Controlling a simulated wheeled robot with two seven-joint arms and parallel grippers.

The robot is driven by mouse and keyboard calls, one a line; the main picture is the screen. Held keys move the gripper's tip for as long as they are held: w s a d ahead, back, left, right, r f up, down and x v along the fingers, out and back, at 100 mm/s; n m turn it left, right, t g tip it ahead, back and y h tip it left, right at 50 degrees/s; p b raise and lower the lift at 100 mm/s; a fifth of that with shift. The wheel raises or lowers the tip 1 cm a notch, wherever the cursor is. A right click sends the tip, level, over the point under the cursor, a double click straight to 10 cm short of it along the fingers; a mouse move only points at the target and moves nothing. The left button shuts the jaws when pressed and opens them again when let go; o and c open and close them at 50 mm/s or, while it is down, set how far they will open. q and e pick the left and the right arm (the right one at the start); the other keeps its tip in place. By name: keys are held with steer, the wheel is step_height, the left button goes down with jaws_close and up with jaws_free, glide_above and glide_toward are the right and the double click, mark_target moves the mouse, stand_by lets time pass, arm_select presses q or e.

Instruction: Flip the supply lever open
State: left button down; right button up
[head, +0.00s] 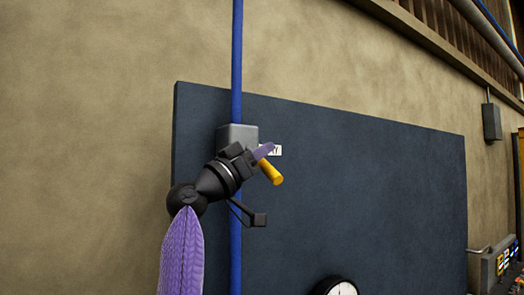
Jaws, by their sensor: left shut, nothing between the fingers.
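The supply lever has a yellow handle (271,172) that points down and to the right from a grey valve box (237,135) on a blue pipe (237,60). My left gripper (264,151) is shut and empty, with its purple fingertips at the upper part of the yellow handle. They overlap it in the picture, and I cannot tell whether they touch. The gripper hides the lever's pivot and the lower part of the box. A small white label (277,151) is partly hidden behind the fingertips. My right gripper is not in view.
A dark blue panel (370,190) covers the wall behind the lever. A round gauge (341,287) shows at the bottom edge. A grey box (491,122) hangs on the wall at right. The space right of the handle looks clear.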

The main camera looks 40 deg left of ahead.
arm_select(q)
steer(key=shift+w+a+f+b, duration=0.1)
steer(key=shift+a+f+b, duration=0.1)
steer(key=shift+f+b, duration=0.4)
steer(key=shift+a+f+b, duration=0.2)
steer(key=shift+f+b, duration=0.05)
steer(key=shift+f, duration=0.5)
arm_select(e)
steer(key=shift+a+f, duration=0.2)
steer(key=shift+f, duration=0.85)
arm_select(q)
steer(key=shift+f, duration=0.1)
